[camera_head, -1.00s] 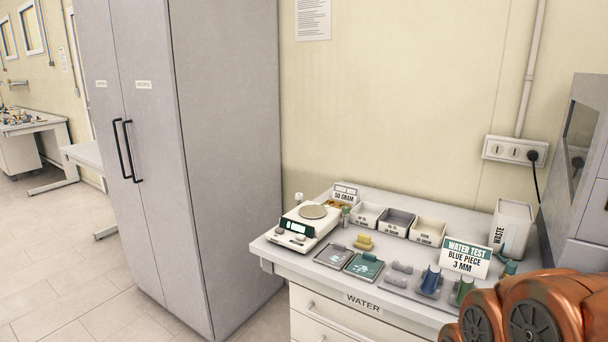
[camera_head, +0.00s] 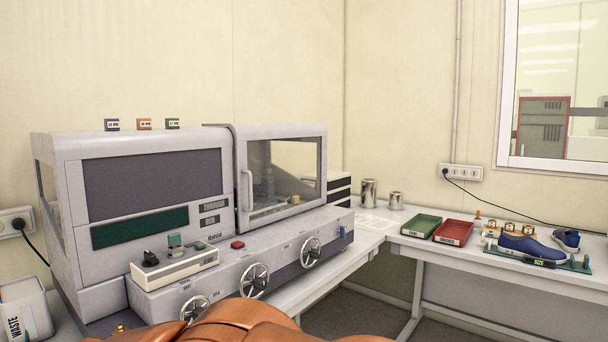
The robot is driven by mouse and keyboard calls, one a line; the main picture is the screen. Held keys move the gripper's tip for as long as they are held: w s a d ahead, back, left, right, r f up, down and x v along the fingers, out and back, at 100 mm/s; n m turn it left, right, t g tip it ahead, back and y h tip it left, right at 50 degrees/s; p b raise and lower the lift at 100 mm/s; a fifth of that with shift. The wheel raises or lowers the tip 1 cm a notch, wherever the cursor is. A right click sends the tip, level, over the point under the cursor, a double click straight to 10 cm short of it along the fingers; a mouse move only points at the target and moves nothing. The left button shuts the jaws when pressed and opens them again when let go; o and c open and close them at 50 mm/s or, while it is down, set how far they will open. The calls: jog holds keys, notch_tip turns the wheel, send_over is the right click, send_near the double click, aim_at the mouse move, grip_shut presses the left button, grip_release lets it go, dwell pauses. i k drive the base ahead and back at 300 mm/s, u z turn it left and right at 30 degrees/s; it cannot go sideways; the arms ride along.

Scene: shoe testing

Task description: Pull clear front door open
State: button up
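The clear front door (camera_head: 284,174) is a see-through pane in a grey frame on the right part of a large grey test machine (camera_head: 150,165). It looks shut. A pale upright handle (camera_head: 246,190) sits at the door's left edge. Some small parts show dimly behind the pane. My copper-coloured arm shows at the bottom of the head view, below the machine. My gripper is out of view.
Three handwheels and a red button (camera_head: 237,244) are on the machine's lower front. A small control box (camera_head: 174,265) sits at its left. To the right, a bench holds green (camera_head: 421,226) and red (camera_head: 453,232) trays, metal cylinders (camera_head: 369,193) and a blue shoe (camera_head: 527,247).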

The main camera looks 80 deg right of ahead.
aim_at(242, 133)
jog(key=z, duration=0.55)
jog(key=k, duration=0.85)
jog(key=z, duration=0.75)
jog(key=i, duration=0.45)
jog(key=u, duration=0.05)
